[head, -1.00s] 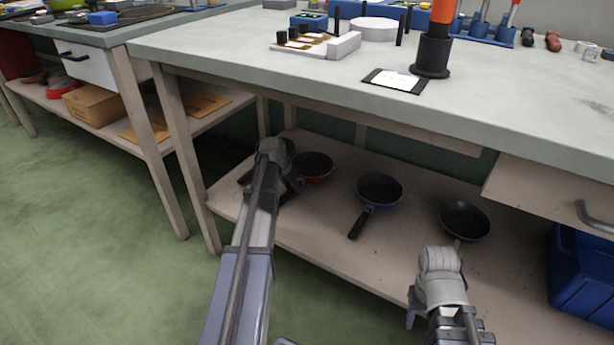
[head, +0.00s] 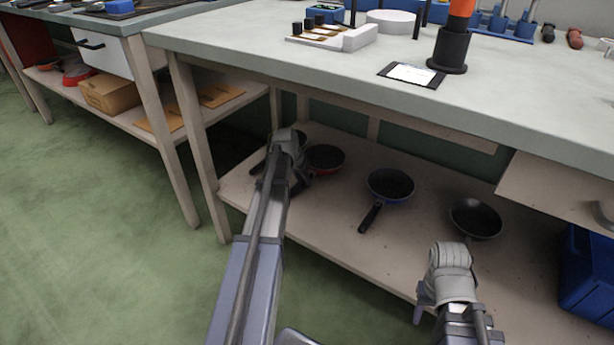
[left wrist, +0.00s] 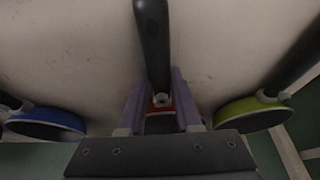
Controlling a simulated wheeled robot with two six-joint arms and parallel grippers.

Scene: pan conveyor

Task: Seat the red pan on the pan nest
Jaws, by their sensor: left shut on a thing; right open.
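The red pan (head: 325,158), with a dark inside, is low over or on the lower shelf under the bench; I cannot tell whether it touches the shelf. My left gripper (left wrist: 160,100) is shut on its black handle (left wrist: 152,40). In the head view my wrist hides the handle and most of that gripper's fingers. A white round disc (head: 390,20) among upright black posts on the bench top looks like the pan nest, and no pan is on it. My right gripper (head: 422,308) is open and empty in front of the shelf, near the black pan.
A blue pan (head: 390,186) and a black pan (head: 475,218) lie on the shelf right of the red one. A green pan (left wrist: 250,112) shows in the left wrist view. The bench top (head: 270,45) overhangs the shelf. A blue bin (head: 588,270) stands at right.

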